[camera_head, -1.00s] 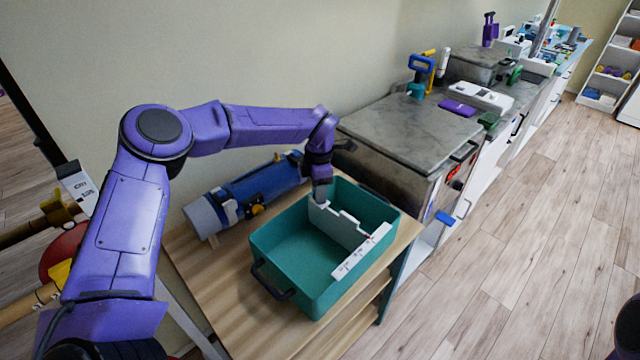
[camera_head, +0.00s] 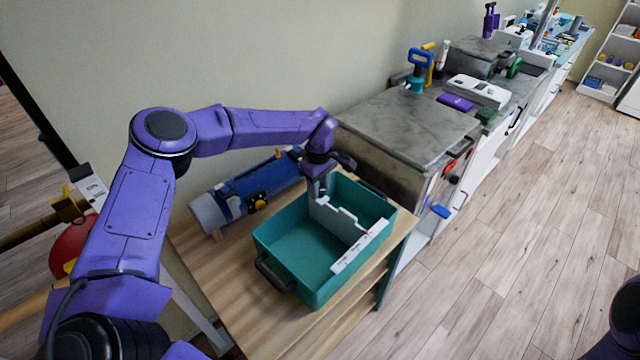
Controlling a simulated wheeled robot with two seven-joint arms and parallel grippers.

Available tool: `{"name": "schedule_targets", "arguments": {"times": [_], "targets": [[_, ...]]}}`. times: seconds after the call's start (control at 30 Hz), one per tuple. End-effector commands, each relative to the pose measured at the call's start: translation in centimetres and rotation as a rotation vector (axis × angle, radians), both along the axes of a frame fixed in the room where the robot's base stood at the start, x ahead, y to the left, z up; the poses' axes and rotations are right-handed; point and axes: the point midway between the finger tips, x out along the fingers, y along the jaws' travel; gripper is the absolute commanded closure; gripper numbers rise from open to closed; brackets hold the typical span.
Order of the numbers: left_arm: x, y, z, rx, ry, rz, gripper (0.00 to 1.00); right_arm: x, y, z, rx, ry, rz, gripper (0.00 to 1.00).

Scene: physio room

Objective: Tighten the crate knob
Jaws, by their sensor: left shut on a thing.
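A teal crate (camera_head: 275,240) with dark handles stands on a wooden table. A white divider (camera_head: 338,221) stands inside it, and a white strip (camera_head: 361,247) with small marks lies along its right side. My left gripper (camera_head: 316,190) points down at the crate's back left, at the end of the divider. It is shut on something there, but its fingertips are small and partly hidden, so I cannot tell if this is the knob. No knob shows clearly on the crate. My right gripper is out of view; only a purple part of mine shows at the lower right edge.
A blue and grey cylinder (camera_head: 247,191) lies on the wooden table (camera_head: 232,290) behind the crate, close to my left arm. A grey stone-topped counter (camera_head: 410,125) adjoins at the right. The wooden floor (camera_head: 510,240) at the right is clear.

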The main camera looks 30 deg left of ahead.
Motion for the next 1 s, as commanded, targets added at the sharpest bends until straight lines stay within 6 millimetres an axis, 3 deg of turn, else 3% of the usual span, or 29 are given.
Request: {"name": "schedule_targets", "arguments": {"times": [0.6,1.0], "targets": [[0.0,0.0,0.1,-0.001,0.001,-0.538,0.94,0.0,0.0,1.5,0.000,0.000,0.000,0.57],[0.0,0.0,0.0,-0.002,0.001,-0.709,0.94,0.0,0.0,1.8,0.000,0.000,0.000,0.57]]}}
